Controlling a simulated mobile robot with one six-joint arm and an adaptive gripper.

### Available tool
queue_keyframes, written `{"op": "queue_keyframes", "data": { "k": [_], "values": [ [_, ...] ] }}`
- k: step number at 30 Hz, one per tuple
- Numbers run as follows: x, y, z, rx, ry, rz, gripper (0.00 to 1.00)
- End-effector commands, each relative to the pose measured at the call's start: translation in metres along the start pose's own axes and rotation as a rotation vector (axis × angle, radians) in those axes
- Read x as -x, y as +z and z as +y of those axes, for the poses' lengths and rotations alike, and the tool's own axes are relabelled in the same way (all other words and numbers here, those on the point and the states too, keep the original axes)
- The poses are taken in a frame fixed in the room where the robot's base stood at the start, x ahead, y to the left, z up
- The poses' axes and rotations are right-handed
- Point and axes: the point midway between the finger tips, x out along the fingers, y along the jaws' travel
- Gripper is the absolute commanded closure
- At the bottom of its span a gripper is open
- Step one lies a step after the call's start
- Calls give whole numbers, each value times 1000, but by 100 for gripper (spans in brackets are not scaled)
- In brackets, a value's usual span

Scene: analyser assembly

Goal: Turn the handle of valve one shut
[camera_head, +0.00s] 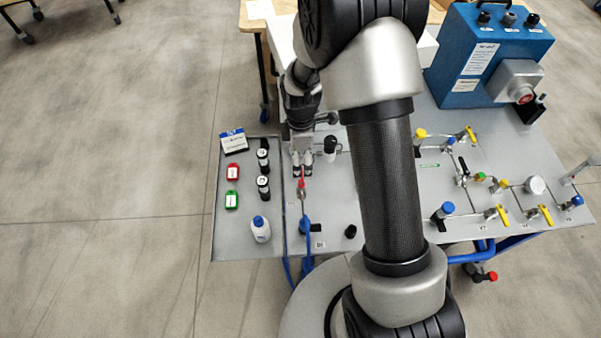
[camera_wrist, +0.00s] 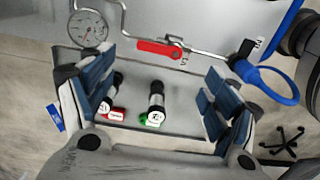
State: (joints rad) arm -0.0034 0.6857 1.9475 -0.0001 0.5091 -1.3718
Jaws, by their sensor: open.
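A red valve handle (camera_wrist: 158,48) lies along a thin metal pipe near the top middle of the wrist view. In the head view the red handle (camera_head: 301,184) shows just below my gripper (camera_head: 302,170). In the wrist view my gripper (camera_wrist: 160,85) is open, with blue-padded fingers apart at left and right and nothing between the pads. The handle appears ahead of the fingertips; I cannot tell whether they touch. A small label beside the handle is too small to read surely.
A round gauge (camera_wrist: 88,28) and blue hose (camera_wrist: 270,82) flank the handle. Yellow-handled valves (camera_head: 497,213) and a blue box (camera_head: 487,60) are at right.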

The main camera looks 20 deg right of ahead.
Motion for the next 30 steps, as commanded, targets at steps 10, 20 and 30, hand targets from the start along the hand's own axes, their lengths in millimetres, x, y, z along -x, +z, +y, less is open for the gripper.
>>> {"op": "queue_keyframes", "data": {
  "k": [10, 20, 30],
  "values": [
    [-65, 0, 0, -1, -1, 0, 19],
    [-79, 0, 0, -1, 1, 0, 19],
    [-78, 0, 0, -1, 1, 0, 32]
  ]
}}
